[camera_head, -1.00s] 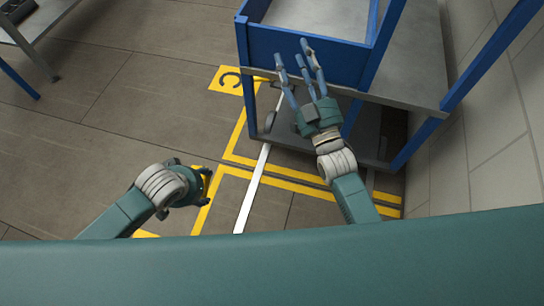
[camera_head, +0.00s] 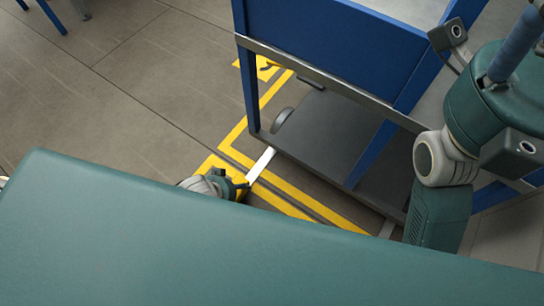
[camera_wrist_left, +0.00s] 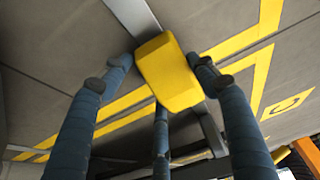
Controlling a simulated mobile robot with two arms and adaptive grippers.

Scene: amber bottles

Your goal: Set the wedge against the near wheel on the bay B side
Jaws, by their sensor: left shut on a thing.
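My left gripper (camera_head: 238,186) is low over the floor, just left of the blue cart's near-left corner. In the left wrist view its blue fingers (camera_wrist_left: 165,85) are shut on a yellow wedge (camera_wrist_left: 168,72), held between the fingertips. In the head view the wedge cannot be told apart from the yellow floor paint.
The blue cart (camera_head: 330,40) has a grey lower shelf (camera_head: 330,135) close to the floor. Yellow bay lines (camera_head: 300,190) and a white strip (camera_head: 261,163) run beside and under it. A C marking shows in the wrist view (camera_wrist_left: 290,103). Open floor (camera_head: 130,100) lies left.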

